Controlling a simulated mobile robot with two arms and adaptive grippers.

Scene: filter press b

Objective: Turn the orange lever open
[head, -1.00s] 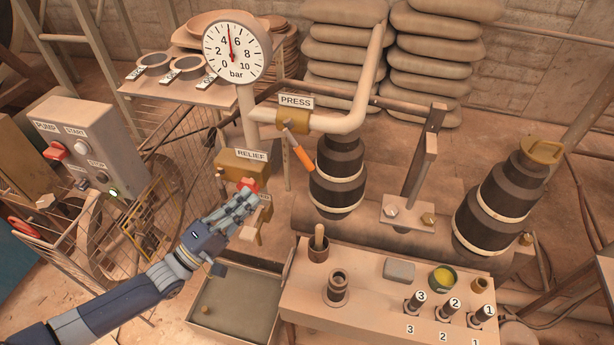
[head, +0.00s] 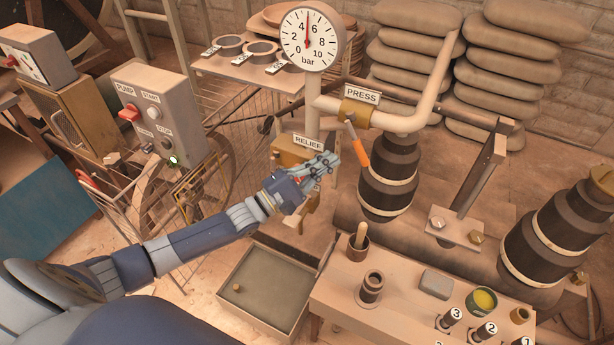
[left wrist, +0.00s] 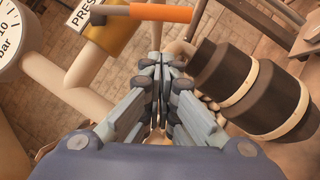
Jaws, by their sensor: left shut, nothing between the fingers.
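The orange lever (head: 358,151) hangs down, slightly tilted, from the brass valve (head: 357,113) under the PRESS sign in the head view. In the left wrist view the orange lever (left wrist: 161,13) lies across the top, beyond my fingertips. My left gripper (head: 334,164) is shut and empty in front of the RELIEF valve (head: 287,153), just left of the lever and apart from it. The gripper hides most of a red part at the RELIEF valve. My right gripper is not in view.
A pressure gauge (head: 311,39) stands above the RELIEF valve. A black ringed cylinder (head: 388,180) stands close behind and right of the lever. A pump box (head: 160,115) is at left. A bench (head: 345,300) with numbered parts and a tray (head: 222,292) are in front.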

